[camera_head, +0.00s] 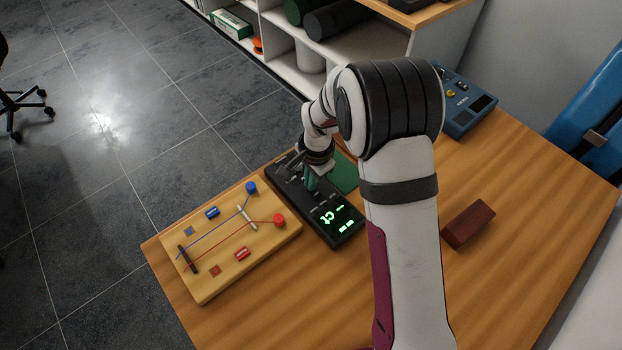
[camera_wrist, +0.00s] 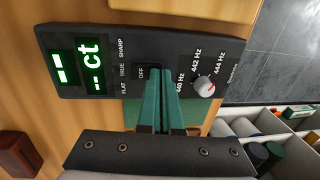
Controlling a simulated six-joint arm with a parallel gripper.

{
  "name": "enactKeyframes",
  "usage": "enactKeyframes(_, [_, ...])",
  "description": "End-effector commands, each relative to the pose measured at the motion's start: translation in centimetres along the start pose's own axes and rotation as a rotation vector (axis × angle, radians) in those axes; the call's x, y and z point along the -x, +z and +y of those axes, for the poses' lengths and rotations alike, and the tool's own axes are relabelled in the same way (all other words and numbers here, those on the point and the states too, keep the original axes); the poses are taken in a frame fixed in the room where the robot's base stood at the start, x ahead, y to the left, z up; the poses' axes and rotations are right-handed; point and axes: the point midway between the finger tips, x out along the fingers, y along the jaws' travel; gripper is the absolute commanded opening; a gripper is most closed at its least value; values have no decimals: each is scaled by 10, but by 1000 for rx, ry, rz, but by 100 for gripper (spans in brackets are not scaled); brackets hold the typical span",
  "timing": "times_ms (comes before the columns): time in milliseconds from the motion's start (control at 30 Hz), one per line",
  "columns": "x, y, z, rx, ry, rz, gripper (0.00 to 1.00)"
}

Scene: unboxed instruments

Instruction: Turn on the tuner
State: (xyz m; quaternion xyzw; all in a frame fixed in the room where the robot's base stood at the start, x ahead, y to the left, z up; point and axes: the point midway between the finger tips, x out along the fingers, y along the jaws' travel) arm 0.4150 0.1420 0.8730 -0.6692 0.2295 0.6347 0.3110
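The tuner (camera_head: 332,216) is a long black box lying on the wooden table; its green display is lit and shows "ct" with dashes. In the wrist view the tuner (camera_wrist: 120,72) shows the labels FLAT, TRUE, SHARP, OFF and several Hz marks around a grey-white knob (camera_wrist: 205,86). My gripper (camera_head: 311,180) is over the middle of the tuner. In the wrist view my gripper's (camera_wrist: 153,70) two green fingers lie side by side with no clear gap, their tips at the OFF label. The fingers hide what lies under them, so I cannot tell whether they touch the panel.
A wooden board (camera_head: 228,240) with wires and coloured parts lies left of the tuner. A green flat piece (camera_head: 345,173) is on its right. A dark red block (camera_head: 468,223) and a blue device (camera_head: 464,105) are farther right. White shelves (camera_head: 290,62) stand behind the table.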

Motion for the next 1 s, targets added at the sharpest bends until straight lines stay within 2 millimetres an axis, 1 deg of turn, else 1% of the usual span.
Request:
enactKeyframes(100, [-1, 0, 4, 0, 5, -2, 0])
enactKeyframes(400, [4, 0, 16, 0, 5, -2, 0])
enactKeyframes(667, [5, 0, 16, 1, 4, -1, 0])
enactKeyframes(733, [7, 0, 16, 1, 2, -1, 0])
enactKeyframes(767, [10, 0, 16, 1, 2, 0, 0])
enactKeyframes(867, [27, 0, 16, 1, 1, 1, 0])
enactKeyframes(1000, [62, 0, 16, 0, 0, 1, 0])
